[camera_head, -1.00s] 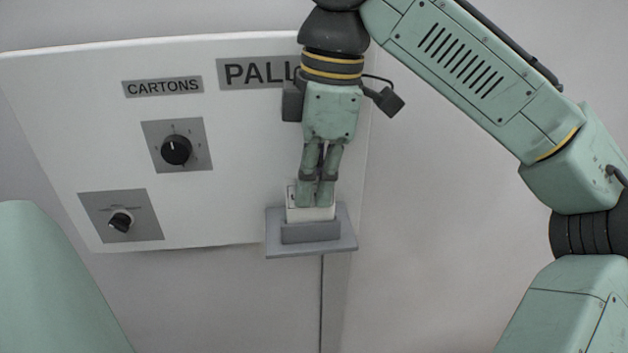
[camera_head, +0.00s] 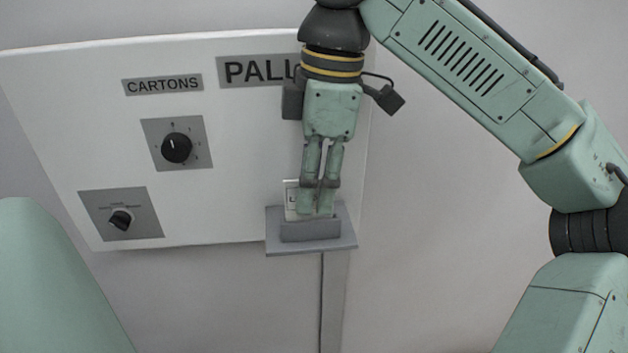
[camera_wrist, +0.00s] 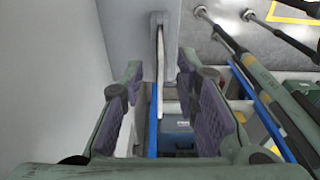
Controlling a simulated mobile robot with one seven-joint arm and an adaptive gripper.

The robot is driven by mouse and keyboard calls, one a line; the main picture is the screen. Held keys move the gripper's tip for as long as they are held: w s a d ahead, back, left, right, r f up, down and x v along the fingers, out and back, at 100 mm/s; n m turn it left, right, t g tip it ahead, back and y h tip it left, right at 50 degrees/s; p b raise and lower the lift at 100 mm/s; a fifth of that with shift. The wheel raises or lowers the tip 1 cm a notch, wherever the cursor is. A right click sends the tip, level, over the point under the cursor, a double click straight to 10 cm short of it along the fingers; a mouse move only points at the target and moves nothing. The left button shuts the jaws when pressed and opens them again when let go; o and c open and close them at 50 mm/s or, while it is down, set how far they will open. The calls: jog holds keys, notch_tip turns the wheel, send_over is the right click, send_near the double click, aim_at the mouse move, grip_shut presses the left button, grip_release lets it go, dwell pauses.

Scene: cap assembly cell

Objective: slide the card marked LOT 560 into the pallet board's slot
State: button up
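A pale card (camera_head: 291,201) stands upright in the grey slot block (camera_head: 310,232) on a small grey ledge under the sign reading "PALL", whose end my arm hides.
A white board (camera_head: 230,200) carries a "CARTONS" sign (camera_head: 163,86), a dial (camera_head: 176,148) and a lower knob (camera_head: 121,219), left of my gripper. The wall to the right is clear. The wrist view shows a blue box (camera_wrist: 178,138) far below.

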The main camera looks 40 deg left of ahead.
jog(key=shift+w+d+r, duration=0.1)
jog(key=shift+r, duration=1.15)
jog(key=shift+w+d+r, duration=0.1)
jog(key=shift+w+r, duration=0.05)
jog(key=shift+r, duration=1.05)
jog(key=shift+w+d+r, duration=0.1)
jog(key=shift+r, duration=1.15)
